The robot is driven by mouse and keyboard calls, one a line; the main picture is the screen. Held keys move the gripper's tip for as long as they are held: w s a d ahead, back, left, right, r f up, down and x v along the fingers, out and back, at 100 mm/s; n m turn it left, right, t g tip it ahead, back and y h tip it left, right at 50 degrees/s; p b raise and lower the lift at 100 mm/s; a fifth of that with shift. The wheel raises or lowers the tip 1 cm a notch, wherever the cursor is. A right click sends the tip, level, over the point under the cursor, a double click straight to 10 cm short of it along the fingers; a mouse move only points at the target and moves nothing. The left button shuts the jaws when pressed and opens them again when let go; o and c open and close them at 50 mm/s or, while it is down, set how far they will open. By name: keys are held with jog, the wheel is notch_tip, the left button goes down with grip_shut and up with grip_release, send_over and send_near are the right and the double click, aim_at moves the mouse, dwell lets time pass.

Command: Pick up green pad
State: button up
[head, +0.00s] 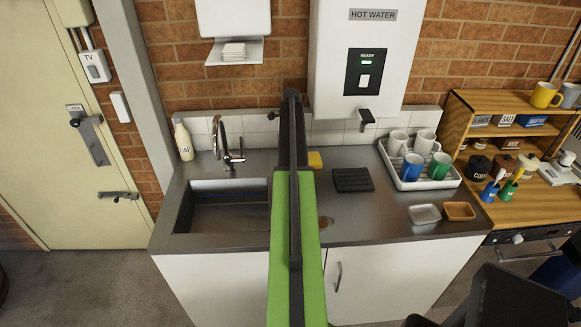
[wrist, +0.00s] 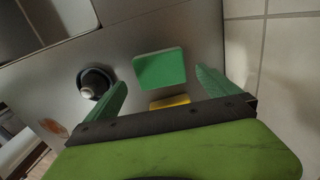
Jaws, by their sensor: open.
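The green pad (wrist: 160,69) is a flat, roughly square piece lying on the steel counter in the wrist view. My gripper (wrist: 161,77) is open above the counter, with one green finger on either side of the pad's near edge. Nothing shows between the fingers as held. The gap in height between fingertips and counter is hard to tell. In the head view my arm hides the pad, and my fingers do not show clearly.
A yellow block (head: 315,160), also in the wrist view (wrist: 170,102), lies beside the pad. A dark round object with a pale top (wrist: 95,83) stands near the left finger. The sink (head: 222,210) is left, the black ribbed mat (head: 353,180) right, the tiled wall behind.

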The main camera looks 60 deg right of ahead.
notch_tip(320, 180, down, 4)
jog(key=b, duration=0.3)
jog(key=shift+w+f, duration=0.15)
jog(key=shift+f, duration=0.1)
jog(key=shift+r, duration=0.2)
jog(key=c, duration=1.4)
jog(key=shift+o, duration=0.2)
notch_tip(320, 180, up, 10)
jog(key=p, duration=1)
